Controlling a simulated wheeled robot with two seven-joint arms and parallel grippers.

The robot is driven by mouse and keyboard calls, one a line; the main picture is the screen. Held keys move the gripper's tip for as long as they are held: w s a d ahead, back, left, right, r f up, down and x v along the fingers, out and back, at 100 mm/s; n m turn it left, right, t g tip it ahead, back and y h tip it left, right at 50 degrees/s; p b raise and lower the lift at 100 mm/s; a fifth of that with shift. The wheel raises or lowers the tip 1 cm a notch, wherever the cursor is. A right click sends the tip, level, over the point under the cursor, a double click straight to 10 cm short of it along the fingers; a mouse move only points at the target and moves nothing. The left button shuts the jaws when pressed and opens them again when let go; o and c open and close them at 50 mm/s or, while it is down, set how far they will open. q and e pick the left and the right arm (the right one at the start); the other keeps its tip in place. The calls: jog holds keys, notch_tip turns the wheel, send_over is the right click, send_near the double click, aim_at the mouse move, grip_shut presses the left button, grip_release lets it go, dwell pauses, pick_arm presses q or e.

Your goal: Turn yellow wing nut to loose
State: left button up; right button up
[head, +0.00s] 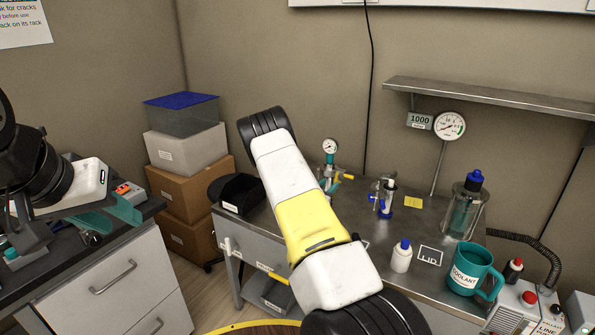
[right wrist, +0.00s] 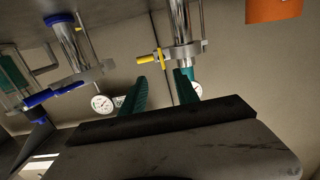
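The yellow wing nut (head: 345,177) is on a small metal and teal fitting (head: 327,176) at the back of the bench, below a round gauge. In the right wrist view the yellow wing nut (right wrist: 150,58) sticks out sideways from a metal post, just beyond my fingertips. My right gripper (right wrist: 164,76) has its two green fingers apart and nothing visible between them; contact with the nut cannot be made out. In the head view my right arm hides this gripper. My left gripper (head: 112,218) is open and empty, over the left counter.
A second fitting with a blue handle (head: 384,203) stands right of the yellow one. A white bottle (head: 401,257), teal mug (head: 470,270) and blue-capped bottle (head: 466,210) stand further right. A black bin (head: 238,194) is at the bench's left end. A shelf (head: 480,98) hangs above.

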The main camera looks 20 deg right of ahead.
aim_at(336, 176)
jog(key=x, duration=0.7)
jog(key=shift+w+f, duration=0.25)
jog(key=shift+w, duration=0.25)
grip_shut()
